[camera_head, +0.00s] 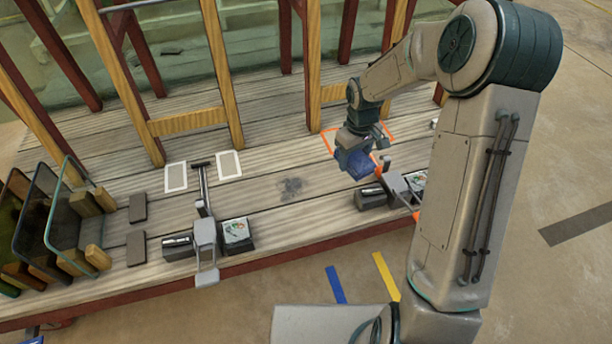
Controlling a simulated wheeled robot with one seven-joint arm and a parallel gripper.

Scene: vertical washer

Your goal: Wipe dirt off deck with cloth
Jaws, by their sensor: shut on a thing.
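My gripper (357,143) hangs over the right part of the wooden deck (270,215), shut on a blue cloth (357,163). The cloth is above or near an orange-outlined area on the planks; I cannot tell whether it touches the deck. A dark grey dirt smudge (291,188) lies on the deck planks to the left of the gripper, near the middle of the deck. The cloth is apart from the smudge. The fingertips are small and partly hidden by the cloth.
A clamp-like tool (204,228) stands left of the smudge, between dark boxes. A similar device (396,186) is close to the right of the cloth. Framed panels (65,215) stand at the left end. Yellow posts (215,60) rise along the back. Planks around the smudge are clear.

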